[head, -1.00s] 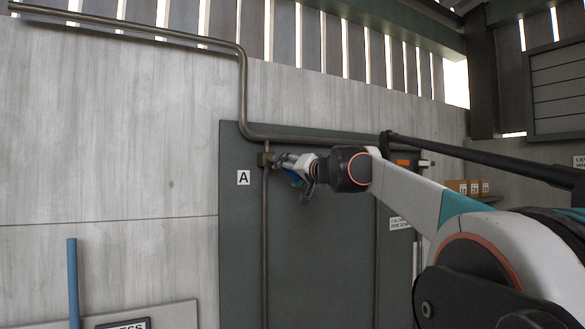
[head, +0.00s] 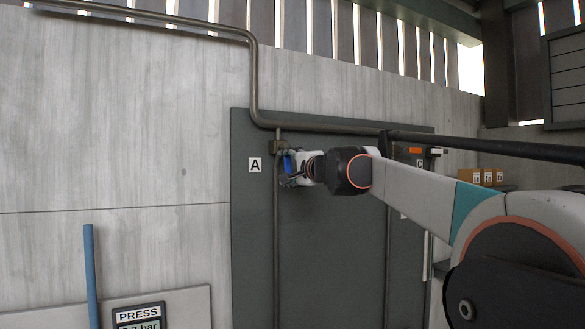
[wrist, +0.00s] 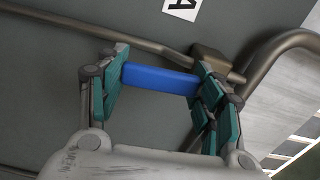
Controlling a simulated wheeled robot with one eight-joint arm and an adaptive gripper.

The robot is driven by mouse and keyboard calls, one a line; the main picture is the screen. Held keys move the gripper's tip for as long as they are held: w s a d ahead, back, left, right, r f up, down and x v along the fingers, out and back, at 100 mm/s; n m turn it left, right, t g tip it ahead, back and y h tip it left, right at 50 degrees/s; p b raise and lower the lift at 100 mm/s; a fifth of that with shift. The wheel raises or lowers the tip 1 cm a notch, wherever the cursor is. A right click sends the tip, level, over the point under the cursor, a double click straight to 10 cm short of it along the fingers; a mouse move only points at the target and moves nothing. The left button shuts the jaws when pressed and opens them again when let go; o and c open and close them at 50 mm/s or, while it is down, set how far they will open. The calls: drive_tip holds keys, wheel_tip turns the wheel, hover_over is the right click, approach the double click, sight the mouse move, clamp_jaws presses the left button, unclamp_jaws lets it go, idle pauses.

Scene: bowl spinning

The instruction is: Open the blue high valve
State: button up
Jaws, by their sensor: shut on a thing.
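The blue valve handle (wrist: 160,80) is a flat bar and lies between my gripper's teal finger pads in the wrist view. It also shows as a small blue patch (head: 287,163) beside the pipe in the head view. My gripper (wrist: 162,72) is shut on the handle, with one finger at each end of the bar. In the head view my gripper (head: 292,168) reaches the pipe from the right and partly hides the handle. The brown valve block (head: 277,147) sits on the upper part of the vertical pipe (head: 277,240), just right of the A label (head: 255,165).
A dark green panel (head: 330,250) stands behind the pipes. A thick pipe (head: 253,75) bends along its top. A blue pole (head: 91,275) and a pressure display (head: 138,315) are at lower left. Small boxes (head: 487,177) stand at the right.

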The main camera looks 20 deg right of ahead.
drive_tip(key=shift+a+f+m, duration=0.1)
drive_tip(key=shift+a+m, duration=0.1)
drive_tip(key=shift+m, duration=0.2)
drive_tip(key=o, duration=1.5)
drive_tip(key=shift+s, duration=0.1)
drive_tip(key=shift+s+d, duration=0.1)
drive_tip(key=shift+s, duration=3.6)
